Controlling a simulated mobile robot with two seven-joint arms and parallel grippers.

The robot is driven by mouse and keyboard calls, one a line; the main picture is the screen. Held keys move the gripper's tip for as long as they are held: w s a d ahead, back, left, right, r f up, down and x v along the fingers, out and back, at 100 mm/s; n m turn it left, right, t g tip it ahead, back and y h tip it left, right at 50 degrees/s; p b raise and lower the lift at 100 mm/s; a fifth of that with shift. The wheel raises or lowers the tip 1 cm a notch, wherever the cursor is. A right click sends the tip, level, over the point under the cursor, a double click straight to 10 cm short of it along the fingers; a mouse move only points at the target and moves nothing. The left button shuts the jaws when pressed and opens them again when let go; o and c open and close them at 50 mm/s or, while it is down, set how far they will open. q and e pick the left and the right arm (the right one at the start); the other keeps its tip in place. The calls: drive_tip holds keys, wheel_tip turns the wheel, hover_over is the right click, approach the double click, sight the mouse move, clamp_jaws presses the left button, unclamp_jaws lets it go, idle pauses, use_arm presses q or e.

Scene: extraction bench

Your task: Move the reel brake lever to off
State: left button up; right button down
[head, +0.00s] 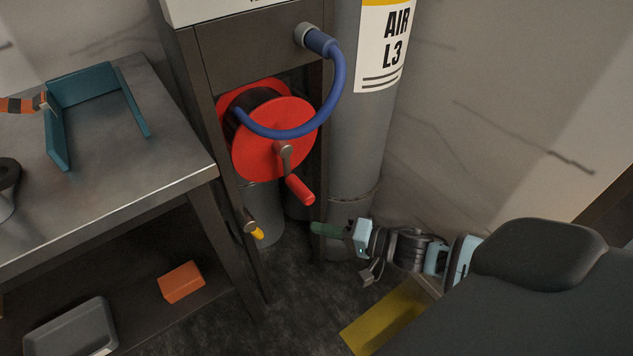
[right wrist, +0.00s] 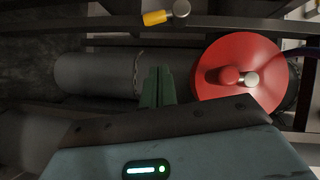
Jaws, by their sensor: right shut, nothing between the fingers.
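The reel brake lever (head: 255,230), a short lever with a yellow tip, sits low on the left post of the reel frame. It also shows at the top of the right wrist view (right wrist: 166,15). The red reel (head: 272,140) with its crank handle is above it in the head view. My right gripper (head: 314,228) has green fingers, shut and empty, pointing left, to the right of the lever and apart from it. In the right wrist view its fingers (right wrist: 157,76) show together, below the lever in the picture. My left gripper is not in view.
A grey cylinder (head: 360,130) labelled AIR L3 stands behind the right gripper. A blue hose (head: 338,85) loops over the reel.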

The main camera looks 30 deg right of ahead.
sight(251, 225)
drive_tip(key=w+a+f+b, duration=0.2)
drive_tip(key=w+a+b, duration=0.1)
drive_tip(key=w+a, duration=0.4)
drive_tip(key=shift+a, duration=0.6)
drive_tip(key=shift+a+f, duration=0.1)
drive_tip(key=shift+f, duration=0.05)
